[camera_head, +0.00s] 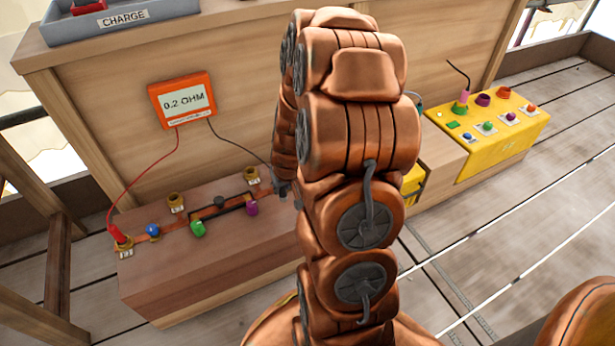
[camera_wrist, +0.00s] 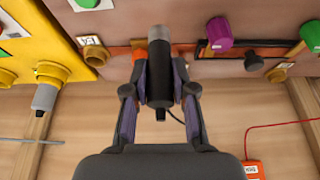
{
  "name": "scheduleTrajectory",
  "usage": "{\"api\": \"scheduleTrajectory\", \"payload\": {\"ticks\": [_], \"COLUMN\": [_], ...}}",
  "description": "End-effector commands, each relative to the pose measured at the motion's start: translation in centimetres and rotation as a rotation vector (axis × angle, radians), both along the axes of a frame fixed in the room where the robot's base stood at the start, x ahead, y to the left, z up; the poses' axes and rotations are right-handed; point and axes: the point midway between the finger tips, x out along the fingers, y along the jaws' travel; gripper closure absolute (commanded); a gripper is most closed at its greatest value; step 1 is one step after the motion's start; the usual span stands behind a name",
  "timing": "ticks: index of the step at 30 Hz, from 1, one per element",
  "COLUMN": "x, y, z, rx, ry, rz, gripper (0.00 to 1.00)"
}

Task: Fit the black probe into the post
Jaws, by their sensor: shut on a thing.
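My gripper (camera_wrist: 158,68) is shut on the black probe (camera_wrist: 159,88), with a finger on each side. The probe's grey end (camera_wrist: 158,34) points away from my palm, over the brown wooden block. Whether it touches anything there I cannot tell. A labelled brass post (camera_wrist: 93,53) stands left of the probe in the wrist view, apart from it; another brass post (camera_wrist: 279,73) is at the right. In the head view, brass posts stand at the block's back middle (camera_head: 176,202) and back right (camera_head: 251,175). My arm hides most of my gripper and the probe there.
An orange meter (camera_head: 183,100) reads 0.2 OHM. Its red lead runs to a red probe (camera_head: 118,234) at the block's left end. Green (camera_head: 197,229), purple (camera_head: 252,209) and blue (camera_head: 152,231) knobs stand on the wooden block (camera_head: 215,265). A yellow panel (camera_head: 480,150) is at the right.

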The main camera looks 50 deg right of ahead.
Motion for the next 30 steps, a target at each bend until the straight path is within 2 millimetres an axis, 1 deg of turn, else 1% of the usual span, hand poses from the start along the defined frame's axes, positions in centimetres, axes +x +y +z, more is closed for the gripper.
{"api": "scheduleTrajectory", "payload": {"ticks": [2,5,12,21,27,30], "x": [-0.2,0.3,1.8,3.6,4.4,4.7], "y": [-0.6,-1.9,-6.3,-11.5,-14.0,-14.6], "z": [-0.3,-0.5,-1.1,-1.5,-1.7,-1.7], "rx": [-0.001,-0.002,-0.003,-0.003,-0.001,0.000], "ry": [-0.002,-0.004,-0.004,-0.003,-0.002,-0.002], "rz": [-0.008,-0.010,-0.008,-0.007,-0.008,-0.006], "gripper": [1.00,1.00,1.00,1.00,1.00,1.00]}}
